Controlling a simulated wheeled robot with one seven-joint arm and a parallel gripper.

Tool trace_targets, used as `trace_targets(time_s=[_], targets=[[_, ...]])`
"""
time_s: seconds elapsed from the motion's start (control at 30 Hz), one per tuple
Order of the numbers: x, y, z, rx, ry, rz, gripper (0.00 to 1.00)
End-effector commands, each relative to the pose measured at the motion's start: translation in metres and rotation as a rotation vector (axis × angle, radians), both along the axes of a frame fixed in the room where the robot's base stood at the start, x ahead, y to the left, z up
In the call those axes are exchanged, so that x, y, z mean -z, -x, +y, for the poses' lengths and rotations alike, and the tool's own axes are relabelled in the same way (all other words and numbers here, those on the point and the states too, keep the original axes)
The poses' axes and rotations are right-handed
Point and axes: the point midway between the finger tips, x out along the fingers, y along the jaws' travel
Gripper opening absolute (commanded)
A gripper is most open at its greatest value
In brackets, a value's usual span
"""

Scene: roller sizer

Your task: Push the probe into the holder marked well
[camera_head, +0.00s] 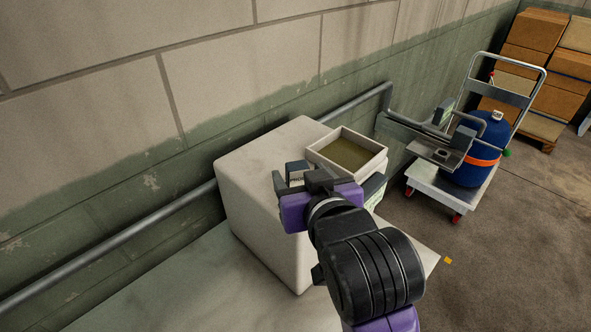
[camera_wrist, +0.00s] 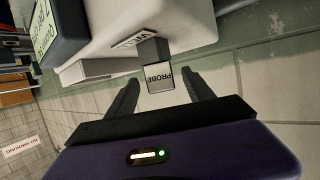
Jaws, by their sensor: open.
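The probe (camera_wrist: 158,78) is a small block with a pale face labelled PROBE and a dark grey body behind it. In the wrist view it sits between the two fingers of my gripper (camera_wrist: 161,80), with gaps on both sides. My gripper is open and not closed on it. A small label (camera_wrist: 131,40) lies on the white surface behind the probe. I cannot read it surely, so I cannot tell which holder is marked well.
A pipe (camera_head: 110,245) runs along the wall. A trolley (camera_head: 440,185) with a blue drum (camera_head: 476,165) stands right.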

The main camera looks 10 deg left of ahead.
Motion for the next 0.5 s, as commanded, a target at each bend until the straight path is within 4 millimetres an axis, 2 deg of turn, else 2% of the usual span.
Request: trace_targets(time_s=[0.2, 0.5], targets=[[-0.008, 0.022, -0.009, 0.000, 0.000, -0.001, 0.61], [-0.010, 0.026, -0.010, 0.000, 0.000, 0.000, 0.61]])
